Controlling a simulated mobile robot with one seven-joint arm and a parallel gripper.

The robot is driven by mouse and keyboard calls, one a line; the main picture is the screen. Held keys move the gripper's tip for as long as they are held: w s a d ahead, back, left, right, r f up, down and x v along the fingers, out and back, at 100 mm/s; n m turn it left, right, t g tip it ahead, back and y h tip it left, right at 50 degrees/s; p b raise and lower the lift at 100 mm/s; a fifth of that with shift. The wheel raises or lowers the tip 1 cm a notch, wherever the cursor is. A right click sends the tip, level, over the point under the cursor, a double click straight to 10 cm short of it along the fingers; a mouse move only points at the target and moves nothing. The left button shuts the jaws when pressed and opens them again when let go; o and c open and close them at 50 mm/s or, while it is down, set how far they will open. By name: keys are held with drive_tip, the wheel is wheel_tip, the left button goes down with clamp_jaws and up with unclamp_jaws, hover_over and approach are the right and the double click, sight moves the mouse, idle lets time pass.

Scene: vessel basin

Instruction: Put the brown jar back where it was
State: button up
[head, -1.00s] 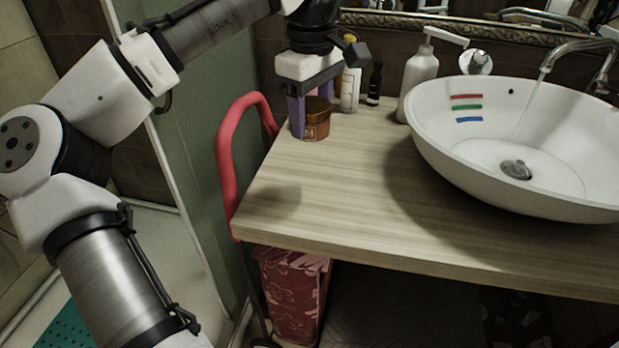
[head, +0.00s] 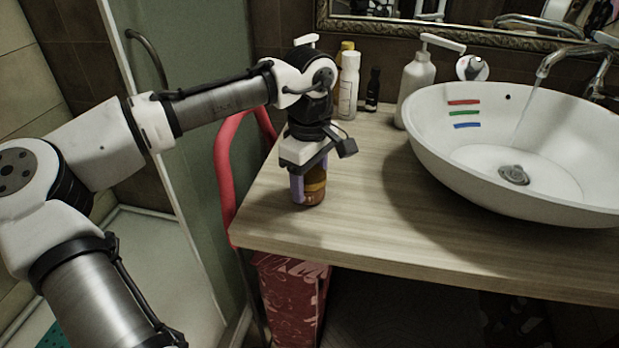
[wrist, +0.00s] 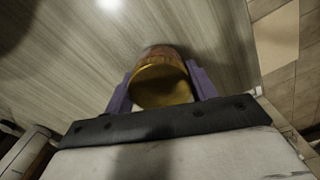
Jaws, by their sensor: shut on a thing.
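The brown jar (head: 316,188) is near the front left part of the wooden counter in the head view. My gripper (head: 308,185) points down with its purple fingers on either side of the jar and is shut on it. The jar is upright, at or just above the counter; I cannot tell whether it touches. In the wrist view the jar (wrist: 162,82) sits between the two fingers of my gripper (wrist: 161,88), its yellowish round top facing the camera. The gripper and one finger hide part of the jar in the head view.
The wooden counter (head: 370,215) is clear in the middle. A white basin (head: 440,160) with running water stands at the right. A white pump bottle (head: 415,85), a white bottle (head: 348,85) and a small dark bottle (head: 373,90) stand at the back. A red rail (head: 224,170) runs along the left edge.

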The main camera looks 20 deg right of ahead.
sight(309, 174)
drive_tip(key=shift+f, duration=0.1)
drive_tip(key=o, duration=1.1)
wheel_tip(309, 174, up, 12)
drive_tip(key=shift+r, duration=0.15)
